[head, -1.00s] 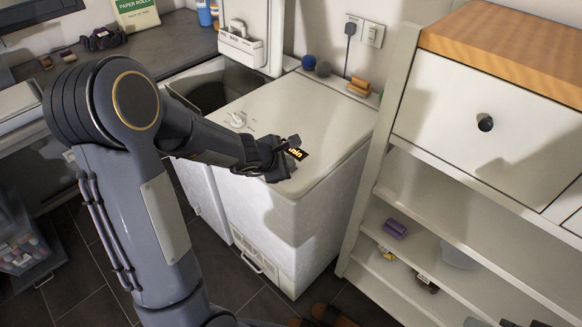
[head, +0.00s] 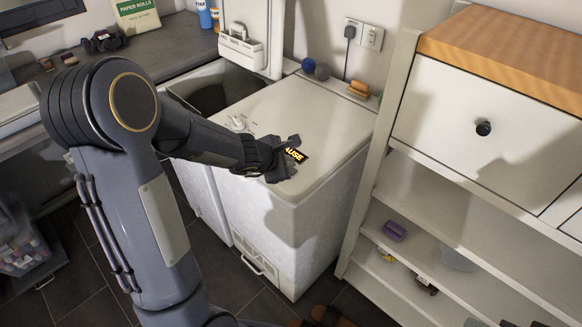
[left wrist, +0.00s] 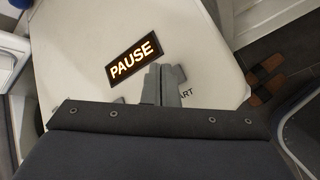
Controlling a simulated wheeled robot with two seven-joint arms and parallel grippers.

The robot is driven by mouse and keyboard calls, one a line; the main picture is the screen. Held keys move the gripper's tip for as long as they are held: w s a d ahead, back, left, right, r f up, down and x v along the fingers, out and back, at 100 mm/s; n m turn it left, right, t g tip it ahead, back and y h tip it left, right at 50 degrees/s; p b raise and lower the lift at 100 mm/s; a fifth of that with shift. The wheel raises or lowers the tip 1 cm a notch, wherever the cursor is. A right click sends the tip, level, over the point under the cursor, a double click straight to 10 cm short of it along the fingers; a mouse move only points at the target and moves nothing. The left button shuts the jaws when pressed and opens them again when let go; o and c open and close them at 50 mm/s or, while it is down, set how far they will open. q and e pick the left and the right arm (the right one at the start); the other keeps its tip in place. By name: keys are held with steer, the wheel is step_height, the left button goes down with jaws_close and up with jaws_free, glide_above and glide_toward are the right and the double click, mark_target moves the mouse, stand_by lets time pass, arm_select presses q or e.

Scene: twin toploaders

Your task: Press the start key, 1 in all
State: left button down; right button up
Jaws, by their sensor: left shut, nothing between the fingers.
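The right toploader (head: 300,115) is a white machine with its lid down. A lit display (head: 295,155) on its top shows behind my gripper; in the left wrist view the display (left wrist: 132,59) reads "PAUSE". My left gripper (head: 284,158) is shut and empty, low over the front of that top. In the left wrist view its fingertips (left wrist: 162,72) are just below and right of the display. Black letters "ART" (left wrist: 184,94) show beside the fingers; the rest of the label and the start key are hidden. I cannot tell whether the fingers touch the panel. My right gripper is not in view.
The left toploader (head: 205,90) stands with its lid up and its dark drum open. A white shelf unit (head: 365,190) with a wooden top stands close on the right. Blue and grey balls (head: 315,68) and an orange item (head: 360,87) lie at the back edge.

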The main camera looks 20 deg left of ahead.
arm_select(q)
steer(key=shift+r, duration=0.1)
step_height(320, 180, up, 5)
steer(key=p, duration=0.4)
steer(key=shift+p, duration=0.3)
stand_by(0.6)
